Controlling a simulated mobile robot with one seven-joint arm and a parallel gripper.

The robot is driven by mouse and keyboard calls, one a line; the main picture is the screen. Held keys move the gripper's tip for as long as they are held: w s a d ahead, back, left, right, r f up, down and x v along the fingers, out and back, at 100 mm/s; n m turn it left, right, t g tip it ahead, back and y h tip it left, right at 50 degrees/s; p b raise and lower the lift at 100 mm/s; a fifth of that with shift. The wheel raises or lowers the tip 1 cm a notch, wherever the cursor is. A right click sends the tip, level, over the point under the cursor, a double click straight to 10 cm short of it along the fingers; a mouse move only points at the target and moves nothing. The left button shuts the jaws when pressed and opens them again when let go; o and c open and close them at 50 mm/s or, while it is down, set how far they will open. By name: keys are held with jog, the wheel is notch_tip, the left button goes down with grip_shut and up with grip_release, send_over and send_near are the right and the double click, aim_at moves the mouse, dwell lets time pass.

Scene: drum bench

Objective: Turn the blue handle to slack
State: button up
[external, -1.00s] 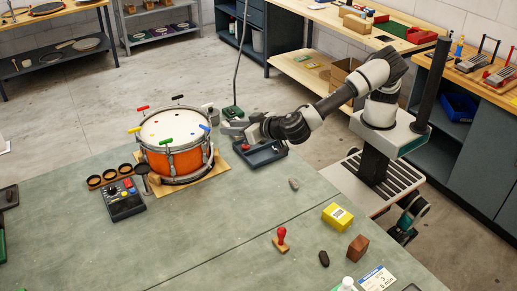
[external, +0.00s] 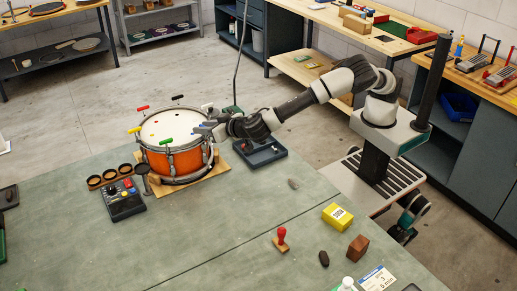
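The drum (external: 172,163) has an orange shell and a white head, with coloured handles around its rim. The blue handle (external: 207,124) is at the right side of the rim, small and partly covered by my gripper. My gripper (external: 203,130) is at that right rim, its fingers reaching left around or beside the blue handle. I cannot tell whether they touch it, nor how far apart they are. A green handle (external: 166,142), a yellow handle (external: 134,129), a red handle (external: 142,108) and a black handle (external: 178,97) are clear of my gripper.
The drum stands on a wooden board (external: 216,172). A dark tray (external: 262,153) lies under my forearm.

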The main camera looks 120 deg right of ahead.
grip_shut()
jog(key=shift+f+b, duration=0.15)
jog(key=shift+b, duration=0.25)
